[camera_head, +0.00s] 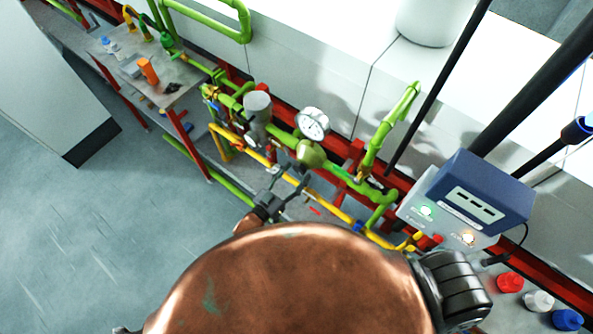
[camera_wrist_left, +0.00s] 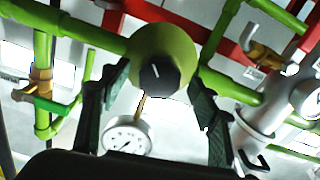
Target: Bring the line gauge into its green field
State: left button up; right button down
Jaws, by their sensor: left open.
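The round white line gauge (camera_head: 313,124) stands on the green pipe line in the head view. It also shows in the left wrist view (camera_wrist_left: 128,137), at the lower left. Its needle and any green field are too small to read. Just below the gauge is a rounded yellow-green valve body (camera_head: 310,153). In the left wrist view this valve body (camera_wrist_left: 178,42) carries a black knob (camera_wrist_left: 158,77) with a white mark. My left gripper (camera_head: 290,177) is open in front of the valve. In the wrist view its fingers (camera_wrist_left: 160,98) stand either side of the knob, apparently apart from it.
A yellow pipe (camera_head: 240,144) runs below the green line. A grey-capped fitting (camera_head: 257,108) stands left of the gauge. At right is a blue-and-grey box (camera_head: 481,193) with lit lamps, and red, white and blue buttons (camera_head: 539,301). A bench (camera_head: 145,75) stands at upper left.

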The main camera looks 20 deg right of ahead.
pick_arm(q)
jog(key=shift+w+d, duration=0.35)
jog(key=shift+d, duration=0.1)
jog(key=c, duration=1.2)
jog(key=shift+m, duration=0.3)
jog(key=shift+m+b, duration=0.45)
jog(key=shift+m, duration=2.15)
